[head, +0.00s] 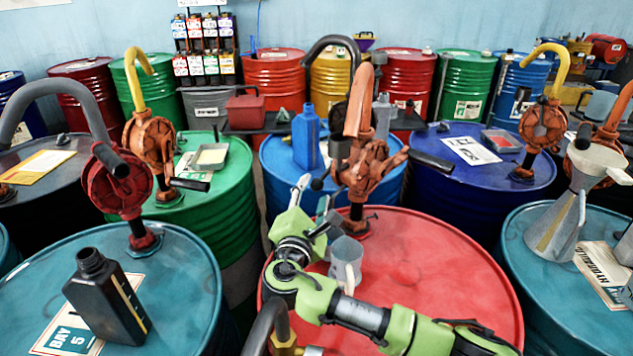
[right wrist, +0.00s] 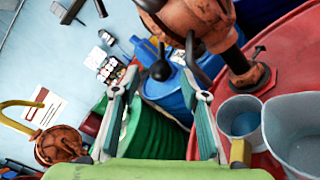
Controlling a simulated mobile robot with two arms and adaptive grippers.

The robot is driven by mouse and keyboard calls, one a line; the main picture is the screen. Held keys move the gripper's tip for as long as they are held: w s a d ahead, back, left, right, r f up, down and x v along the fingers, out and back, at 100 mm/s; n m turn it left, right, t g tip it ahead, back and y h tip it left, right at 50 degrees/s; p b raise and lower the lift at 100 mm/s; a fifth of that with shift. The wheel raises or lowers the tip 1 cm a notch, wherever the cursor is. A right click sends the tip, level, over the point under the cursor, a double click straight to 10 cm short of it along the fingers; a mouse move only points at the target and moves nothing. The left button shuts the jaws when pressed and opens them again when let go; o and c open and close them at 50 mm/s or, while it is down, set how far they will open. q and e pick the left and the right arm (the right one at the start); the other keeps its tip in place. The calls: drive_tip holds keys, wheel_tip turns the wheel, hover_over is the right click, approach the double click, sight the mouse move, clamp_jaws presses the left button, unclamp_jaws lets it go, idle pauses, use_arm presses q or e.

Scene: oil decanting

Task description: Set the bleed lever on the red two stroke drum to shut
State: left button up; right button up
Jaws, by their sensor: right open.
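The red drum (head: 430,262) stands at front centre, with a rusty orange hand pump (head: 366,165) on its top. A small dark lever (head: 371,217) sticks out at the pump's base; it also shows in the right wrist view (right wrist: 259,51). I cannot tell its setting. My right gripper (head: 313,198) is open and empty, above the drum's left rim and left of the pump. My left gripper is out of view.
A grey jug (head: 346,262) stands on the red drum below my right gripper. A blue bottle (head: 306,138) stands on the blue drum behind. Teal drums flank the red one, carrying a black bottle (head: 105,298) and a grey funnel (head: 563,215). Pumps crowd the other drum tops.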

sight(315, 189)
drive_tip(key=x, duration=0.3)
drive_tip(key=shift+w+d, duration=0.1)
drive_tip(key=shift+w, duration=0.3)
drive_tip(key=shift+w+f, duration=0.1)
drive_tip(key=shift+w, duration=0.2)
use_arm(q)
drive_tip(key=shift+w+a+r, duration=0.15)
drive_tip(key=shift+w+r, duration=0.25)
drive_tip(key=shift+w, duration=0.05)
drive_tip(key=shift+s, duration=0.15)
use_arm(e)
drive_tip(key=shift+d, duration=0.1)
